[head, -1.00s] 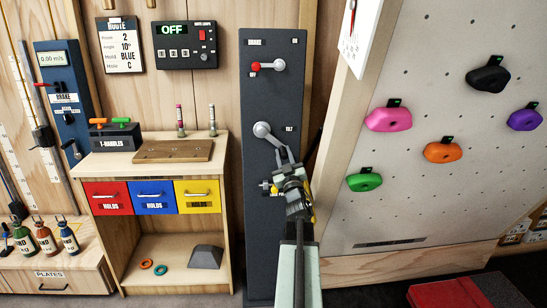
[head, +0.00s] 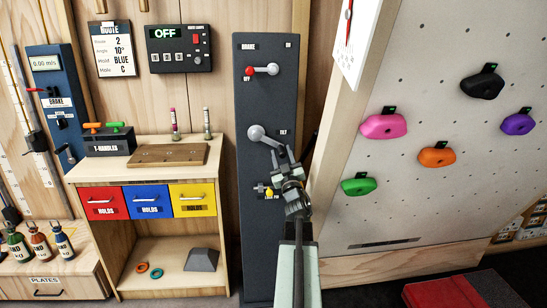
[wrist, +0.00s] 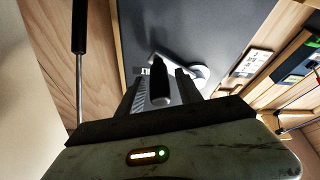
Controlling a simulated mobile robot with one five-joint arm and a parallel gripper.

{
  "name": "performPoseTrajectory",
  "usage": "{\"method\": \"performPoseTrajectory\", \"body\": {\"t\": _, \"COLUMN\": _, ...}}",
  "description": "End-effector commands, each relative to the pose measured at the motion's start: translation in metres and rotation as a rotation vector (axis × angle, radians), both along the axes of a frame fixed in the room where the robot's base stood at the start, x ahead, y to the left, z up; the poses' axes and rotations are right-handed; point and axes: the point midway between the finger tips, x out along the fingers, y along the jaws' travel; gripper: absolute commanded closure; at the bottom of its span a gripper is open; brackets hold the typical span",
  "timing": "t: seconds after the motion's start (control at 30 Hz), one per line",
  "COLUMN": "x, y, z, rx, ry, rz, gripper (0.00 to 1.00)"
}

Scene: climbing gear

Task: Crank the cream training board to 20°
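The cream training board (head: 430,160) leans at the right of the head view, studded with coloured holds. A white angle dial (head: 352,30) with a red needle is cut off at the top; I cannot read it. On the dark column (head: 262,85), the grey TILT crank (head: 257,132) has its arm pointing right and slightly down. My gripper (head: 285,160) is at the crank's outer end. In the wrist view, the crank's black handle (wrist: 159,82) stands between my open fingers (wrist: 160,88), with gaps seeming to show on both sides.
A red-knobbed BRAKE lever (head: 262,70) is above the crank. A yellow lock pin (head: 269,193) sits below it, close to my gripper. A wooden cabinet (head: 150,225) stands left. A red mat (head: 445,293) lies at lower right.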

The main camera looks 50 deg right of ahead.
Motion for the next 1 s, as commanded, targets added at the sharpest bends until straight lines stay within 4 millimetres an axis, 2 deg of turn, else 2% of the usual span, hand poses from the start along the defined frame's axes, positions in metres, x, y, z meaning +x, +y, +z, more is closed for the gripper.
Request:
{"method": "performPoseTrajectory", "body": {"t": 0.37, "x": 0.0, "y": 0.003, "z": -0.001, "rx": -0.001, "ry": -0.002, "rz": 0.004, "gripper": 0.52}}
{"method": "performPoseTrajectory", "body": {"t": 0.47, "x": -0.007, "y": 0.009, "z": -0.006, "rx": 0.0, "ry": -0.003, "rz": 0.004, "gripper": 0.52}}
{"method": "performPoseTrajectory", "body": {"t": 0.8, "x": -0.05, "y": 0.048, "z": -0.033, "rx": -0.002, "ry": -0.002, "rz": 0.004, "gripper": 0.52}}
{"method": "performPoseTrajectory", "body": {"t": 1.0, "x": -0.053, "y": 0.05, "z": -0.033, "rx": -0.003, "ry": -0.001, "rz": 0.005, "gripper": 0.52}}
